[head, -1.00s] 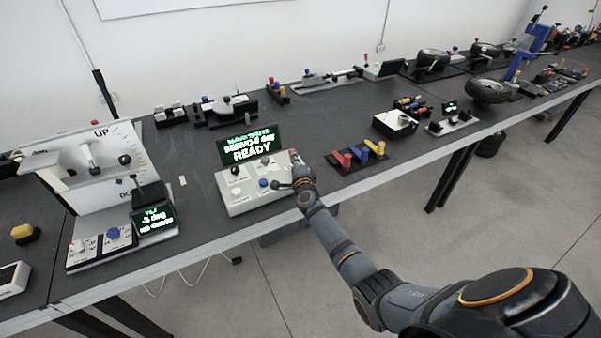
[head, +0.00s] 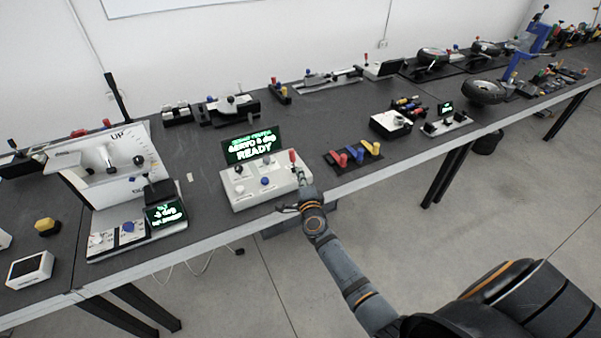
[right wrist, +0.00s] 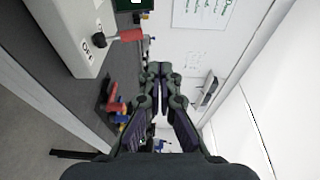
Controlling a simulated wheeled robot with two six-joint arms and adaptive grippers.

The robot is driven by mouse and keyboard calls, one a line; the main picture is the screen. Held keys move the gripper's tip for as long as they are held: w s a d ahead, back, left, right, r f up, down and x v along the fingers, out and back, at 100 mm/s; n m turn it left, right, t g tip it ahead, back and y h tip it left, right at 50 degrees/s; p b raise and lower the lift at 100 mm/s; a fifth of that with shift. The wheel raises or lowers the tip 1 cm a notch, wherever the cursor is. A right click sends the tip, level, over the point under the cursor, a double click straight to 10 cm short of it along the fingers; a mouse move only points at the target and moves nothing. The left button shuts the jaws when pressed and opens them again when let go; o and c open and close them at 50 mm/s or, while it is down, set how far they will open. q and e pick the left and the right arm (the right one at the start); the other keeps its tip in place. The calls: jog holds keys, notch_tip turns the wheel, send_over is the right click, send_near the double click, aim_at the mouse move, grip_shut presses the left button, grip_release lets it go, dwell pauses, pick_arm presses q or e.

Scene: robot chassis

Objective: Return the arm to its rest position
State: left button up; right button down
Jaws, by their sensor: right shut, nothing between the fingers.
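My right arm comes in from the lower right in the head view. The lever also shows at the upper left of the right wrist view (right wrist: 122,36). My left gripper is not in view.
Red and blue levers (head: 352,155) on a black plate stand right of the box. A white panel marked "UP" (head: 110,165) and a smaller screen (head: 165,213) stand left. Further devices line the dark table (head: 330,105). The floor (head: 480,220) in front is free.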

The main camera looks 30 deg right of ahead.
jog(key=s+a+f+n+g+y, duration=0.15)
jog(key=s+f+n, duration=0.3)
jog(key=f, duration=0.45)
jog(key=s+a+f+n+g+y, duration=0.1)
jog(key=s+f+n+g, duration=0.2)
jog(key=s+f, duration=0.5)
jog(key=s+a+f+n+g+y, duration=0.1)
jog(key=s+f+n+g, duration=0.2)
jog(key=f, duration=0.8)
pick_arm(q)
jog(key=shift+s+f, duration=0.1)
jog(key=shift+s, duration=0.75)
pick_arm(e)
jog(key=s+f+n+g, duration=0.2)
jog(key=s+f, duration=0.4)
jog(key=s, duration=0.6)
jog(key=s+d+f+n+g, duration=0.1)
jog(key=s+f+n+g, duration=0.2)
jog(key=s, duration=1)
jog(key=s+d+f+n+g, duration=0.1)
jog(key=s+f+n+g, duration=0.2)
jog(key=s+f, duration=0.6)
jog(key=s+n, duration=0.2)
jog(key=s, duration=0.1)
jog(key=shift+s+d+n, duration=0.2)
jog(key=shift+n, duration=0.15)
